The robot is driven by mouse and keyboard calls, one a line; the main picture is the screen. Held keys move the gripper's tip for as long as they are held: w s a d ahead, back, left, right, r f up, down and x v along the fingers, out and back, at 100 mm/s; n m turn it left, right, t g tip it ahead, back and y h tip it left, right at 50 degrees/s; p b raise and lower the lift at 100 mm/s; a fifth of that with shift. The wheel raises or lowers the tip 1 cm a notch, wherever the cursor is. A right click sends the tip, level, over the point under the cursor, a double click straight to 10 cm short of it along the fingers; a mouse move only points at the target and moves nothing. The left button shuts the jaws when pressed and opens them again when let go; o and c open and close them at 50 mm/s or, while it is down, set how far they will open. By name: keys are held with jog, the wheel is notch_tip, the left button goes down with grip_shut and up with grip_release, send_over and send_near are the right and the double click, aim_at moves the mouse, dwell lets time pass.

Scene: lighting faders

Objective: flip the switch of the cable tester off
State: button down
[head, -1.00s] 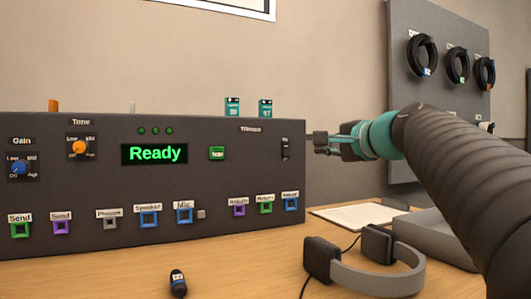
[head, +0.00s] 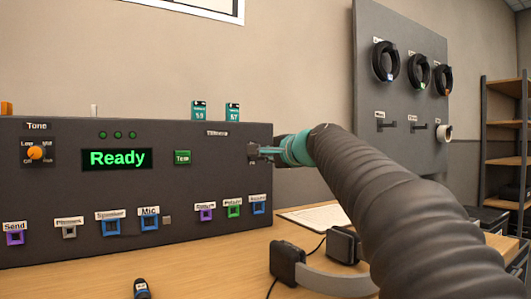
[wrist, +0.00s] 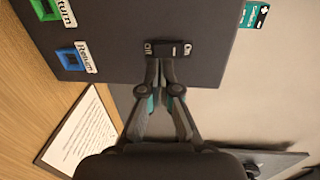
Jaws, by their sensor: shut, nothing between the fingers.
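The cable tester (head: 60,190) is a dark grey box with a front panel and a green "Ready" display (head: 117,158). Its small black switch (wrist: 170,48) sits between two white labels near the panel's right end, seen turned sideways in the wrist view. My gripper (wrist: 161,66) is shut and empty, with its fingertips right at the switch's edge by the label. I cannot tell whether they touch it. In the head view my gripper (head: 256,152) hides most of the switch, and its lever position is unclear.
A green button (head: 182,157), an orange Tone knob (head: 35,153) and several coloured sockets are on the same panel. Headphones (head: 320,280) and a paper sheet (head: 318,217) lie on the wooden table (head: 215,275). A pegboard with cable coils (head: 386,60) stands behind.

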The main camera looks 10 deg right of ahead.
aim_at(254, 159)
jog(key=shift+x, duration=1.75)
jog(key=shift+w+f, duration=0.15)
jog(key=shift+w, duration=0.05)
jog(key=shift+s+f, duration=0.15)
jog(key=shift+s, duration=0.05)
jog(key=f+b+v, duration=0.2)
jog(key=v, duration=1.1)
jog(key=shift+s+f+b, duration=0.3)
jog(key=shift+s+b, duration=0.05)
jog(key=shift+b, duration=0.05)
